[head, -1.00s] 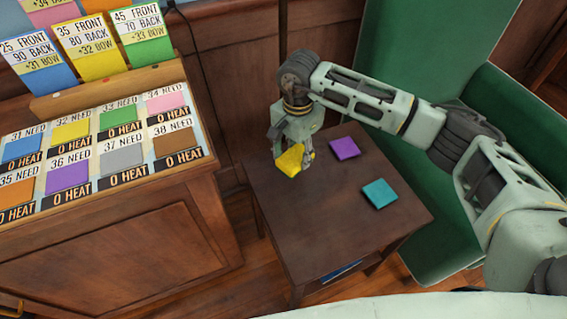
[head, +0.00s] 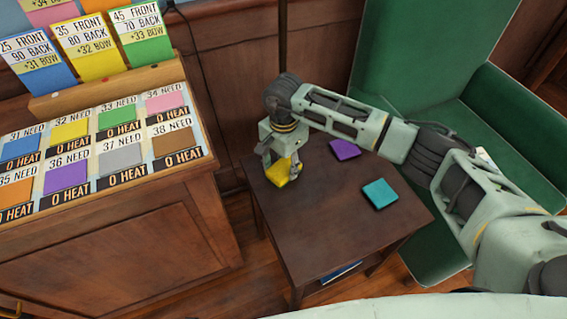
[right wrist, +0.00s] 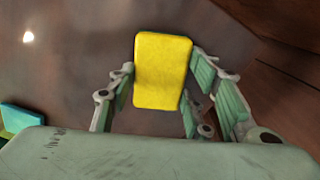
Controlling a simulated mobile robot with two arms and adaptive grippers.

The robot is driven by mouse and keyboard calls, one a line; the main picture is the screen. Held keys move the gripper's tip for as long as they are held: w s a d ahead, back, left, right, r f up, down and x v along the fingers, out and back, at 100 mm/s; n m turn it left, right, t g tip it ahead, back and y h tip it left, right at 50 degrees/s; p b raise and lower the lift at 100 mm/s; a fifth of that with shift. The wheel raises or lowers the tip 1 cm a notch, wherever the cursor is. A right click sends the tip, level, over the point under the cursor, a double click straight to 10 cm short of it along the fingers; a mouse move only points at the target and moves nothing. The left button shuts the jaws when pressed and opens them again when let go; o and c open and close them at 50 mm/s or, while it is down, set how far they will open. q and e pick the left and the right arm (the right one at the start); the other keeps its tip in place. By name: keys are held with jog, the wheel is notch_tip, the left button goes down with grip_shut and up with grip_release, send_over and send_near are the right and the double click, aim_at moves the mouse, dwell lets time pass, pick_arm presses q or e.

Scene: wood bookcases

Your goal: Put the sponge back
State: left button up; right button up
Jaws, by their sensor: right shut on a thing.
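The yellow sponge (head: 277,174) is at the far left corner of the small dark side table (head: 320,228). My right gripper (head: 282,168) is shut on it from above. In the right wrist view the sponge (right wrist: 163,72) shows between the fingers of my right gripper (right wrist: 160,90), lying roughly flat. It is at or just above the tabletop; I cannot tell whether it touches. A purple sponge (head: 345,149) and a teal sponge (head: 380,193) lie flat on the table. My left gripper is not in view.
A wooden cabinet (head: 130,250) with a card board of coloured squares (head: 100,150) stands to the left. A green armchair (head: 500,110) is behind and right of the table. The table's front half is clear. A blue book (head: 342,271) lies below the tabletop.

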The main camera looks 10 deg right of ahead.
aim_at(284, 167)
jog(key=o, duration=1)
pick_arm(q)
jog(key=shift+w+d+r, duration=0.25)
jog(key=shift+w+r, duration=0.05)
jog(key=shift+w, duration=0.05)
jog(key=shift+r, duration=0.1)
pick_arm(e)
jog(key=shift+r, duration=0.35)
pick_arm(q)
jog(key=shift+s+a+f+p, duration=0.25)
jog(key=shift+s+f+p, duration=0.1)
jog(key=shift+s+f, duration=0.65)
pick_arm(e)
notch_tip(284, 167, up, 12)
jog(key=shift+f, duration=0.25)
